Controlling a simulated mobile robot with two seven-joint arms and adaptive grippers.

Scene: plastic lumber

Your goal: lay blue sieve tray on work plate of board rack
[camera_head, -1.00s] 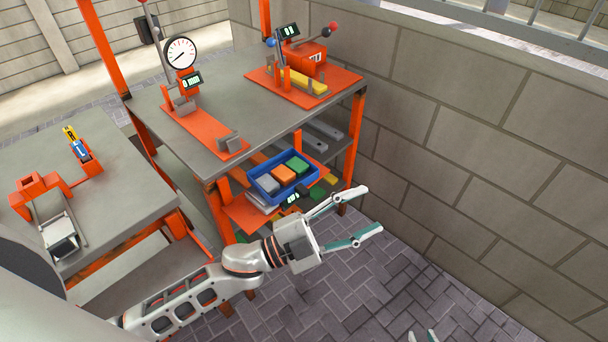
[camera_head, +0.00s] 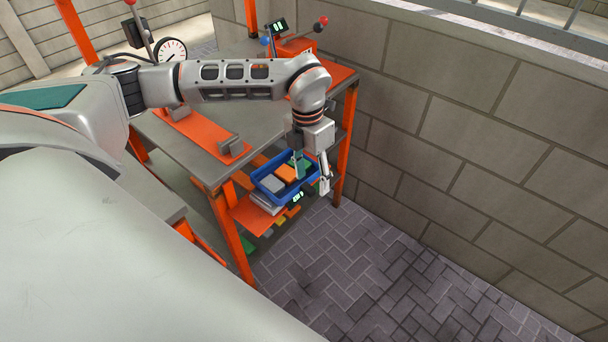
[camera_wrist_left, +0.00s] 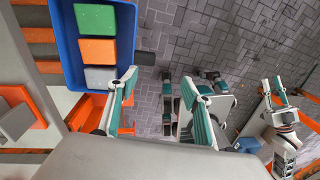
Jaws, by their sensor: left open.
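The blue tray (camera_head: 262,187) sits on the lower level of the orange-framed rack (camera_head: 236,232), under the grey top. It holds a grey, an orange and a green block. In the left wrist view the blue tray (camera_wrist_left: 69,50) is at the upper left, with a dark tab on its right side. My left gripper (camera_head: 312,174) is open at the tray's right end. In the left wrist view the left gripper (camera_wrist_left: 164,80) has its fingers apart, with nothing held between them. My right gripper (camera_wrist_left: 275,92) shows at the right; its opening is unclear. I cannot tell which surface is the work plate.
The grey top (camera_head: 200,165) carries a dial gauge (camera_head: 172,50) and an orange fixture (camera_head: 203,132). My left arm crosses over it and hides part. A block wall (camera_head: 450,130) stands close on the right. Paved floor (camera_head: 370,270) in front is clear.

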